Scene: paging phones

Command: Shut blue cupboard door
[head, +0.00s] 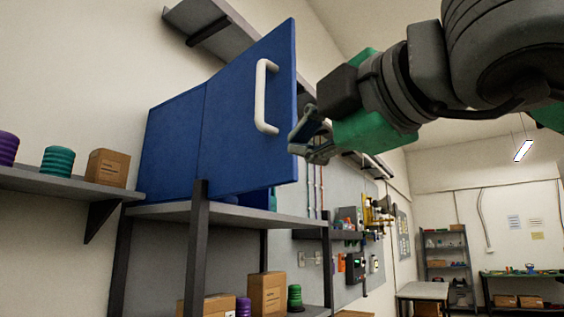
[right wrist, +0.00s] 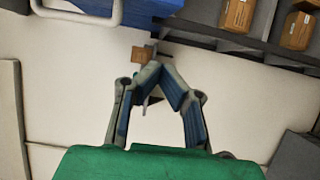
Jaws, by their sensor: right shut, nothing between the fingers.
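The blue cupboard (head: 172,145) stands on a grey shelf unit. Its blue door (head: 240,110) is open, swung out toward the right, with a white bar handle (head: 260,95) on its face. My right gripper (head: 306,140) is shut and empty, just right of the door's free edge in the head view; whether it touches the door I cannot tell. In the right wrist view the shut fingers (right wrist: 162,72) are below the handle (right wrist: 78,20) and part of the blue door (right wrist: 115,10). The cupboard's inside is mostly hidden. My left gripper is not in view.
The shelf unit (head: 190,212) carries boxes and coils below the cupboard. A wall shelf (head: 55,183) at left holds coils and a cardboard box (head: 107,167). Another wall shelf (head: 215,22) hangs above. A rack (head: 447,262) stands far right.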

